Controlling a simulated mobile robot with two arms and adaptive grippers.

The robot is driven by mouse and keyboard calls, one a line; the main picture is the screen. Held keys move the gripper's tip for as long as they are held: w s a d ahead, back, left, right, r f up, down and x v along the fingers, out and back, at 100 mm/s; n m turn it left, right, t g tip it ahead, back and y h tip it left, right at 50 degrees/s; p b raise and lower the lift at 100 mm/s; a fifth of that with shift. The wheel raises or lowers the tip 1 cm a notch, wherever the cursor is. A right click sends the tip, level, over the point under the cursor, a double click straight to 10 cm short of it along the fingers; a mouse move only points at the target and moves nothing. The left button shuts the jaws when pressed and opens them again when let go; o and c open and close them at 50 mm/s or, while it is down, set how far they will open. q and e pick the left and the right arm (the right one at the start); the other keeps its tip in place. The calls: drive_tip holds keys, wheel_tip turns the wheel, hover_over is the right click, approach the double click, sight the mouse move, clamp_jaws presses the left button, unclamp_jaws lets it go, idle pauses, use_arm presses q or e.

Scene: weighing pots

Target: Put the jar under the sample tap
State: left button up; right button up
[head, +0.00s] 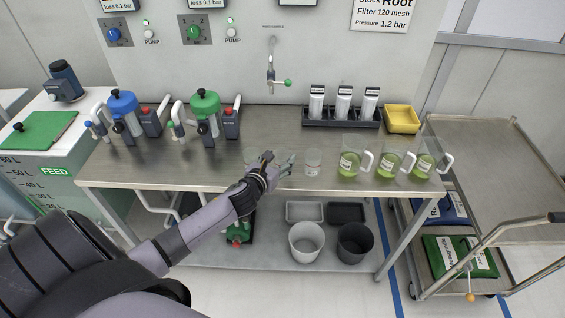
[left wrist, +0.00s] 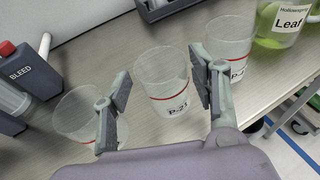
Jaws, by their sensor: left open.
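The sample tap (head: 271,76) with a green handle sticks out of the back wall panel, above the bench. Three clear jars with a red line stand on the bench. In the left wrist view, the middle jar (left wrist: 165,82), labelled P-21, shows between the fingers of my left gripper (left wrist: 160,98). A second jar (left wrist: 78,112) is left of it, partly behind a finger, and a third jar (left wrist: 230,45) is right of it. In the head view my left gripper (head: 271,160) is open near the jars and hides part of them; the right-hand jar (head: 313,162) shows clearly. My right gripper is not in view.
Green-filled jugs (head: 354,158) stand to the right on the bench (head: 270,183). A black rack (head: 341,118) and yellow bin (head: 402,119) sit behind. Blue-topped (head: 123,105) and green-topped (head: 205,105) devices stand at left. Bench below the tap looks clear.

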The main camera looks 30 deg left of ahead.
sight(283, 155)
use_arm(q)
drive_tip(key=shift+x, duration=1.6)
drive_tip(key=c, duration=0.9)
